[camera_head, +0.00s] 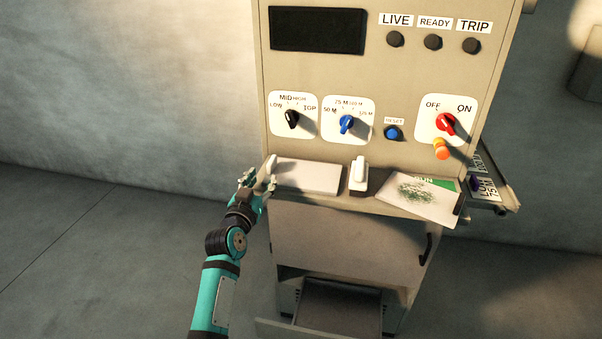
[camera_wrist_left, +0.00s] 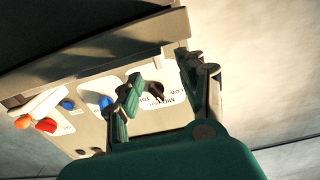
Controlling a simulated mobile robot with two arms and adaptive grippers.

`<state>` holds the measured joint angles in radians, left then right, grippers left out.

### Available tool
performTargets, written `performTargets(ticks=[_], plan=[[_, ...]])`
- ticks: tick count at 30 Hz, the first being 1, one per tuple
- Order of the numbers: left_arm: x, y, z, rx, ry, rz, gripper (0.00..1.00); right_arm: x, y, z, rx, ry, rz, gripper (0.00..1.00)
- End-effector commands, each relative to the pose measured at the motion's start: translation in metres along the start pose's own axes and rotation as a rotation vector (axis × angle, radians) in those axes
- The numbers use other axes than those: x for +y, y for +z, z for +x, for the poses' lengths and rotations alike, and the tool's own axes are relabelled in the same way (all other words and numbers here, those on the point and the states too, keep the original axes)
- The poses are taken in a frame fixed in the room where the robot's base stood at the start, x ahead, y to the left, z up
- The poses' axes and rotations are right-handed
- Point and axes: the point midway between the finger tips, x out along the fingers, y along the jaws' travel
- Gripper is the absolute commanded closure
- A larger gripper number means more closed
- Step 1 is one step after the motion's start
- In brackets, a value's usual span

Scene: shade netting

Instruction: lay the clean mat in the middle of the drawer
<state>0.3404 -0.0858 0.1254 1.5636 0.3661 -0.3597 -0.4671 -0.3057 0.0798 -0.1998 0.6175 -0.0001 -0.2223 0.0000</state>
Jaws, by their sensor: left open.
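In the head view, a plain white mat (camera_head: 308,176) lies at the left of the cabinet's ledge. A second white mat (camera_head: 418,199), with green-grey specks, lies tilted at the right of the ledge. The drawer (camera_head: 283,330) stands pulled out low on the cabinet, with a dark interior. My left gripper (camera_head: 258,184) is open at the left end of the ledge, beside the plain mat's left edge; I cannot tell if it touches. Its fingers show in the left wrist view (camera_wrist_left: 162,82), with nothing clearly between them. My right gripper is out of view.
A white upright block (camera_head: 358,174) stands between the mats. Above the ledge are dials, a blue button (camera_head: 393,132) and a red switch (camera_head: 445,123). A side tray (camera_head: 492,190) with labelled pieces juts out at right. A dark handle (camera_head: 427,247) is on the lower door.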

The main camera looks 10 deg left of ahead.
Motion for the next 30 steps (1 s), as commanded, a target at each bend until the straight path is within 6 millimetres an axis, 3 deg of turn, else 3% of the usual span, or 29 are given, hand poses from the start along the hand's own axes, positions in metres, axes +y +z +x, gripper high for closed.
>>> performTargets(ticks=[3,7,17,26,30], plan=[[0.002,-0.012,0.020,0.001,0.001,-0.001,0.60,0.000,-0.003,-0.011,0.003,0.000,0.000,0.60],[0.002,-0.008,0.035,-0.001,0.001,0.000,0.60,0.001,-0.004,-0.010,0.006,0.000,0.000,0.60],[0.001,-0.007,0.041,-0.001,0.000,0.001,0.60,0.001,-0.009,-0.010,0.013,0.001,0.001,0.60],[0.001,-0.007,0.041,-0.001,0.000,0.001,0.99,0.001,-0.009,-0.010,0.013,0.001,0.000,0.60],[0.001,-0.007,0.041,-0.001,0.000,0.001,1.00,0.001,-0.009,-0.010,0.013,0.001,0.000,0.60]])
